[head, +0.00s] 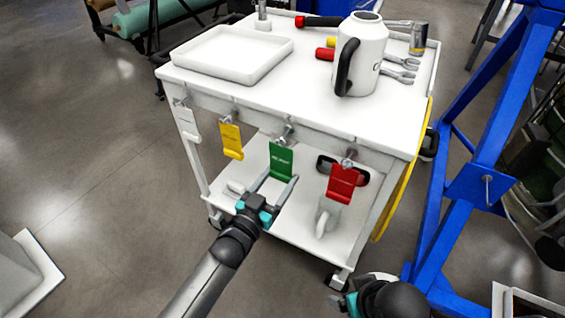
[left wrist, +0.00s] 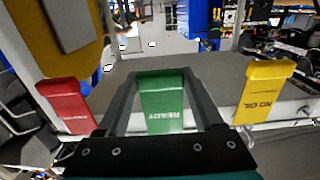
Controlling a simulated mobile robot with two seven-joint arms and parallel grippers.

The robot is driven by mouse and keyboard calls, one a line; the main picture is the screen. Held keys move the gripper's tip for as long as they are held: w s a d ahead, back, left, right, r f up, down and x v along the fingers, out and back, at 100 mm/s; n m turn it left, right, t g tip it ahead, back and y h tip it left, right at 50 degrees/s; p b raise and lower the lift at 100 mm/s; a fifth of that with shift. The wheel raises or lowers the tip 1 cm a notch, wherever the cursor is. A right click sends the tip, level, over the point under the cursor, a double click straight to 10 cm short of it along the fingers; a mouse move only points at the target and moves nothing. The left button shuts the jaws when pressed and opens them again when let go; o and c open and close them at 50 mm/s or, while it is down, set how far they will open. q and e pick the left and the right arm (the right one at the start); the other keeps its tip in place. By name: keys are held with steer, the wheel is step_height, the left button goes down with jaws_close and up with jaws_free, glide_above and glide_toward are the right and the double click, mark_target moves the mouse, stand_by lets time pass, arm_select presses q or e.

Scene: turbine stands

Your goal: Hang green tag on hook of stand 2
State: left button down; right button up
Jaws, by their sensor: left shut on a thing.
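The green tag (head: 281,158) is at the front edge of the white cart, below a metal hook (head: 289,132). My left gripper (head: 278,180) is shut on the green tag from the front, with a finger on each side. In the left wrist view the tag (left wrist: 162,105) sits upright between the two dark fingers (left wrist: 161,78). A blue stand (head: 482,150) is at the right, with a small metal hook (head: 488,190) on its plate. No stand number is readable. My right gripper (head: 347,304) is at the bottom edge, its fingers not clearly visible.
A white tag (head: 187,123), a yellow tag (head: 231,140) and a red tag (head: 342,182) hang along the same cart edge. The cart top (head: 300,85) holds a white tray (head: 231,52), a kettle (head: 361,52) and tools. Open floor lies to the left.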

arm_select(q)
steer(key=shift+s+a, duration=0.2)
steer(key=shift+s, duration=0.1)
steer(key=shift+p+v, duration=0.8)
steer(key=shift+v, duration=0.45)
